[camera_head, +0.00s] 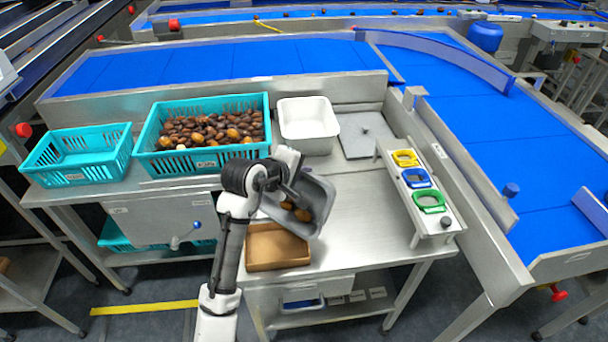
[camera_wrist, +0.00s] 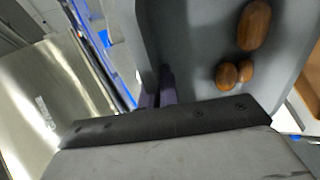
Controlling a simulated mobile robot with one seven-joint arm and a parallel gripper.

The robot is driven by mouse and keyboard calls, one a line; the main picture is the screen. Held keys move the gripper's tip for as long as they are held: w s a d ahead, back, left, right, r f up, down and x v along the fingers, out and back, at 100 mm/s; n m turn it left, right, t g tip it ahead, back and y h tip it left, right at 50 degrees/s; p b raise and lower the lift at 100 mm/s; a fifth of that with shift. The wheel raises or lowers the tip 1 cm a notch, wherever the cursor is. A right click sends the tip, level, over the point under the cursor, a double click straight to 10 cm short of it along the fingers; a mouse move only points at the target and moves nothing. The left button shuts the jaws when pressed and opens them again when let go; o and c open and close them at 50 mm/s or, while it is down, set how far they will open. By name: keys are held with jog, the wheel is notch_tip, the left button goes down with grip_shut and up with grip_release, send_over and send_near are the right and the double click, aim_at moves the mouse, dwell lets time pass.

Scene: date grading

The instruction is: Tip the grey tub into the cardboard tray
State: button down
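The grey tub (camera_head: 319,190) is held up off the table, tilted, above and just behind the right part of the cardboard tray. A few brown dates lie inside it; three show in the wrist view, on the tub's inner surface (camera_wrist: 195,45). My gripper (camera_head: 289,187) is shut on the tub's wall at its left side; in the wrist view the dark fingers (camera_wrist: 160,92) press against that wall. The brown cardboard tray (camera_head: 278,264) sits on the steel table near its front edge. Its visible inside looks empty; the tub covers its back right corner.
A teal crate full of dates (camera_head: 203,163), an empty-looking teal crate (camera_head: 80,178) and a white tub (camera_head: 308,148) stand behind. A rack with yellow, blue and green rings (camera_head: 436,223) stands at right. Bare table (camera_head: 365,235) lies between the rack and the tray.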

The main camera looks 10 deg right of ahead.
jog(key=shift+s+a+t+h+b, duration=0.3)
jog(key=shift+s+a+b, duration=0.1)
jog(key=shift+b, duration=0.7)
jog(key=s+a+t+h+b, duration=0.5)
jog(key=s+a+b, duration=0.1)
jog(key=b, duration=0.8)
jog(key=shift+s+a+t+h, duration=0.2)
jog(key=shift+t+h, duration=0.1)
dwell(0.4)
dwell(1.0)
notch_tip(320, 180, up, 5)
jog(key=p, duration=0.4)
jog(key=shift+a+f, duration=0.1)
